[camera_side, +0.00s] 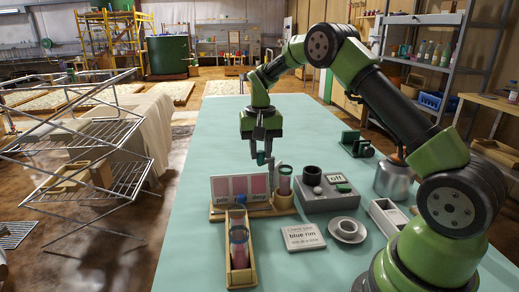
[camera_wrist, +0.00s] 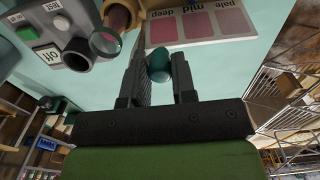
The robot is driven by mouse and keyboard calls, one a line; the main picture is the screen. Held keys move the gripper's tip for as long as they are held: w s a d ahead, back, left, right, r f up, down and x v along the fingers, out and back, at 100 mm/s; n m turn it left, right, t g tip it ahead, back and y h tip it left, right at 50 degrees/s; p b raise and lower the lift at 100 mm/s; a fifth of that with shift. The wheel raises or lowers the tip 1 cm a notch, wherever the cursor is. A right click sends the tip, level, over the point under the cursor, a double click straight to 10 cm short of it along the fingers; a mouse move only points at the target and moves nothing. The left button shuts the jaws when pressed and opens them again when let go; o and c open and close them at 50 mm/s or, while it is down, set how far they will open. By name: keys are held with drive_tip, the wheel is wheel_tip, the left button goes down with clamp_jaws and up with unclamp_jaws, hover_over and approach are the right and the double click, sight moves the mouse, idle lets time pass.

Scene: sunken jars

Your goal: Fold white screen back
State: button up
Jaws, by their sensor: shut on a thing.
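A white panel with pink swatches (camera_side: 232,188) stands upright on a wooden base; its words pale, mid and deep show in the wrist view (camera_wrist: 185,27). I cannot tell any other white screen apart. My gripper (camera_side: 263,160) is above and behind the panel, pointing down. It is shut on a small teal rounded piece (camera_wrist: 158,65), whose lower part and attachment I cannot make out. A glass jar with pink contents (camera_side: 285,181) stands right of the panel.
A grey control box (camera_side: 325,203) with an off sign and green button stands right of the jar. The table's far part (camera_side: 205,130) is clear.

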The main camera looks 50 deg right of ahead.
drive_tip(key=shift+s+d+n, duration=0.1)
drive_tip(key=shift+s+n, duration=0.3)
drive_tip(key=shift+n, duration=0.85)
drive_tip(key=shift+s+d+n, duration=0.1)
drive_tip(key=shift+s+n, duration=0.35)
drive_tip(key=shift+n, duration=0.75)
drive_tip(key=shift+s+n, duration=0.4)
drive_tip(key=shift+n, duration=0.85)
drive_tip(key=o, duration=0.9)
drive_tip(key=shift+r, duration=0.1)
wheel_tip(320, 180, up, 10)
drive_tip(key=shift+f, duration=0.1)
